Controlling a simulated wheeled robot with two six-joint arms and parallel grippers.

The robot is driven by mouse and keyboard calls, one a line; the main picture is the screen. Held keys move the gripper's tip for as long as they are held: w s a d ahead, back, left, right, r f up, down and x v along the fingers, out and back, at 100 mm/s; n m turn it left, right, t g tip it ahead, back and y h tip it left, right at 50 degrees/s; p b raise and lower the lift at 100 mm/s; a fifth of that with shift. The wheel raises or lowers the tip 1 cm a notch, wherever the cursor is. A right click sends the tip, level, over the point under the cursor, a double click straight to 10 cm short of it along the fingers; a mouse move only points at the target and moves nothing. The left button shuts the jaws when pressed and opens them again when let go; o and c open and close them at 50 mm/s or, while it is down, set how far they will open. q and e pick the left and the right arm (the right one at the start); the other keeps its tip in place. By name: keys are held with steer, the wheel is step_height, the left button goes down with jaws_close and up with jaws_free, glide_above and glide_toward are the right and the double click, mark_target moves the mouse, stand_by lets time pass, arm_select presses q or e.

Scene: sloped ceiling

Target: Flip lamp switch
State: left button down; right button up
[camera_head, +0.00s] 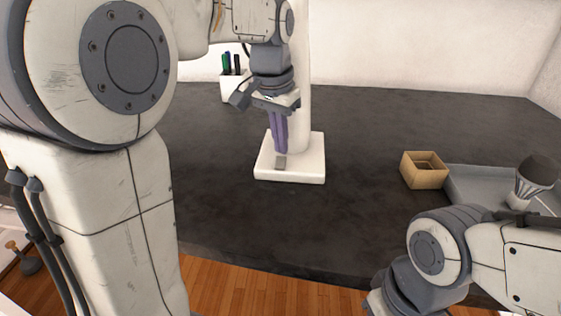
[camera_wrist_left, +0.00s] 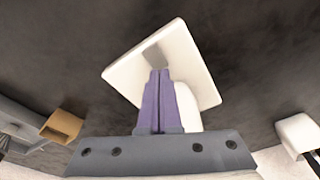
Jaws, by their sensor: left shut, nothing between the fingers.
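The white lamp has a square base (camera_head: 290,173) on the dark table and a thick upright post (camera_head: 302,100). A small grey switch (camera_head: 280,162) lies on the base in front of the post. My left gripper (camera_head: 281,150) is shut, with its purple fingers pointing down just above the switch. In the left wrist view the fingertips (camera_wrist_left: 159,72) are close to the grey switch (camera_wrist_left: 155,52); I cannot tell whether they touch it. The lamp's top is out of view. My right arm shows at the lower right, but its gripper fingers are not in view.
A white pen holder (camera_head: 233,88) with several pens stands behind the lamp to the left. A small cardboard box (camera_head: 424,171), a grey tray (camera_head: 475,183) and a brush-like object (camera_head: 537,175) are at the right. The dark table (camera_head: 370,130) is clear between lamp and box.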

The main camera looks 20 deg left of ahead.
mark_target(281, 159)
arm_select(q)
steer(key=shift+f+b, duration=0.45)
steer(key=shift+f, duration=0.4)
steer(key=shift+r, duration=0.1)
step_height(281, 159, up, 7)
steer(key=p, duration=0.7)
steer(key=shift+p, duration=0.3)
stand_by(0.4)
